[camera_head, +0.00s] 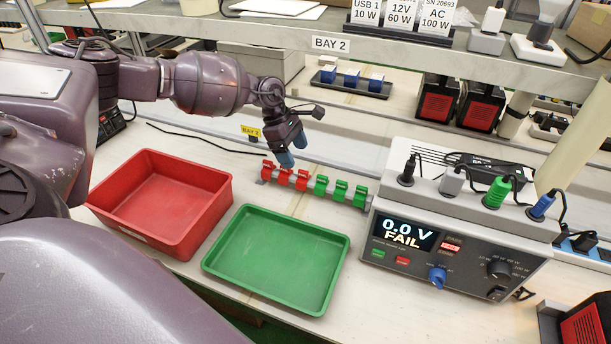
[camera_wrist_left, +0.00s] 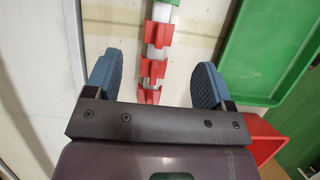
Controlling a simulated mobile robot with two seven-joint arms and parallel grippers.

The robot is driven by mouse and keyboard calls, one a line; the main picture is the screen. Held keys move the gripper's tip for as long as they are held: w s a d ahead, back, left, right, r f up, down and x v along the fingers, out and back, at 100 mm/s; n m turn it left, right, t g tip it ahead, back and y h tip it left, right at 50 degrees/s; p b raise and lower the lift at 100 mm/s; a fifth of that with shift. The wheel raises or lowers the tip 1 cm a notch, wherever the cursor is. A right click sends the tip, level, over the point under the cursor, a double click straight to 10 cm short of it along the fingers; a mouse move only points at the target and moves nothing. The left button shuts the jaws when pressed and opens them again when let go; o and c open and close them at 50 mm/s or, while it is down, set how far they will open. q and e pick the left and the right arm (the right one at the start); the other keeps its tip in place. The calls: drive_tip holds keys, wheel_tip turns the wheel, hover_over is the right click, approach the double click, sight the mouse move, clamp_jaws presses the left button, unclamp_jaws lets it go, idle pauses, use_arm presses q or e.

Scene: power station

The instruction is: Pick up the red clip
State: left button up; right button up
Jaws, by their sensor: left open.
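Red clips (camera_head: 283,176) sit in a row on the left part of a grey rail (camera_head: 311,188) on the bench, with green clips (camera_head: 340,191) to their right. My left gripper (camera_head: 293,149) points down over the red end of the rail, its blue fingertips apart. In the left wrist view the open gripper (camera_wrist_left: 153,78) has one finger on each side of the rail. The red clips (camera_wrist_left: 153,71) lie between the fingers, with visible space on both sides. Nothing is held. The right gripper is out of view.
A red bin (camera_head: 160,200) and a green tray (camera_head: 277,258) stand in front of the rail. A power tester (camera_head: 455,235) reading "0.0 V FAIL" stands at the right. A shelf (camera_head: 330,42) labelled BAY 2 crosses behind.

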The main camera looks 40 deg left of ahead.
sight(306, 178)
use_arm(q)
drive_tip(key=x, duration=0.3)
drive_tip(key=shift+d+f, duration=0.25)
drive_tip(key=shift+f, duration=0.3)
drive_tip(key=x, duration=0.3)
drive_tip(key=shift+w+d+f+b, duration=0.1)
drive_tip(key=shift+d+f+b, duration=0.1)
drive_tip(key=shift+b, duration=0.15)
drive_tip(key=shift+w+d+f, duration=0.1)
drive_tip(key=shift+d+f, duration=0.1)
drive_tip(key=shift+f, duration=0.2)
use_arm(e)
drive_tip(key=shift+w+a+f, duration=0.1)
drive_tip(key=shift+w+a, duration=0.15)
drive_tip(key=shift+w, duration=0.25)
use_arm(q)
drive_tip(key=c, duration=1)
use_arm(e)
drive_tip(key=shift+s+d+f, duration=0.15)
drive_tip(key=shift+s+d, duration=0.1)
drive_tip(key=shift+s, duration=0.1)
